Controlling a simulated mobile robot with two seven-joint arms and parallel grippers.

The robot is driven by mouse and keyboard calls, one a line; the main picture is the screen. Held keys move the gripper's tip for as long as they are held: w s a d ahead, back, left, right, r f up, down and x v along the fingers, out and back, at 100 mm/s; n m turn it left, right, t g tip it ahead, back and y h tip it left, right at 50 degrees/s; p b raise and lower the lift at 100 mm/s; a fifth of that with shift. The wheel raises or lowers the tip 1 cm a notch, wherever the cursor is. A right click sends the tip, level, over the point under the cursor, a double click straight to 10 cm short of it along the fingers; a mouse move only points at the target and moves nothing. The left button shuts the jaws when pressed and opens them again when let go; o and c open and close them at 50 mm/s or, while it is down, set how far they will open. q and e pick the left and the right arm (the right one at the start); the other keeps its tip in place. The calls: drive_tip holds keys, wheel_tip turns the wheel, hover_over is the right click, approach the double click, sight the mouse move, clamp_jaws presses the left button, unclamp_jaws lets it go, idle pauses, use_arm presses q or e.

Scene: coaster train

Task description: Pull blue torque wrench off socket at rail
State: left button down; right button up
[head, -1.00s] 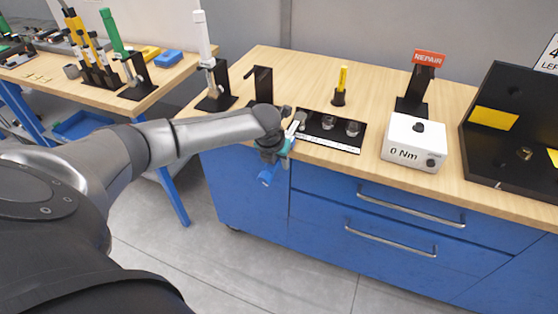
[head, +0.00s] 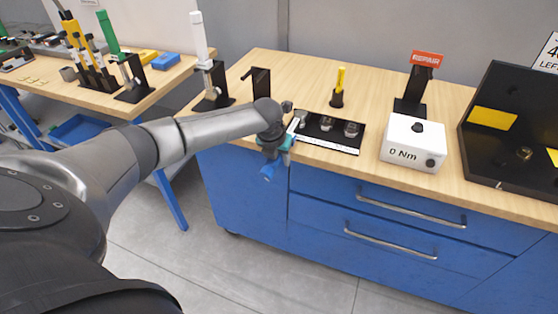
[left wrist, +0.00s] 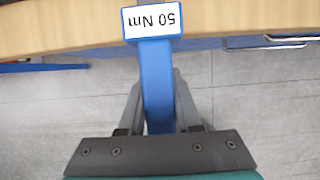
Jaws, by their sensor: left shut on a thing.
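My left gripper (head: 277,150) is at the front edge of the wooden bench, by the left end of the black socket rail (head: 318,141). Silvery sockets (head: 351,129) stand on the rail. The wrench's head is hidden, so I cannot tell whether it is on a socket. My right gripper is out of view.
A white "0 Nm" box (head: 412,143) stands right of the rail, and a black case (head: 515,135) beyond it. A white wrench (head: 199,42) and a black stand (head: 260,84) are behind my left arm. Blue drawers (head: 370,235) are below the bench.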

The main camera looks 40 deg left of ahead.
use_arm(q)
drive_tip(key=shift+w+a+r+b, duration=0.1)
drive_tip(key=shift+w+b, duration=0.1)
drive_tip(key=shift+w, duration=0.15)
drive_tip(key=shift+w+a+r+b, duration=0.1)
drive_tip(key=shift+w+b, duration=0.1)
drive_tip(key=shift+w, duration=0.5)
drive_tip(key=shift+w+a+b, duration=0.1)
drive_tip(key=shift+w+b, duration=0.15)
drive_tip(key=shift+b, duration=0.2)
drive_tip(key=shift+p, duration=0.3)
drive_tip(key=shift+w+r+p, duration=0.1)
drive_tip(key=shift+r+p, duration=1.25)
drive_tip(key=shift+p, duration=0.2)
idle(0.6)
drive_tip(key=shift+r, duration=0.2)
drive_tip(key=shift+r+p, duration=2.8)
drive_tip(key=shift+p, duration=0.35)
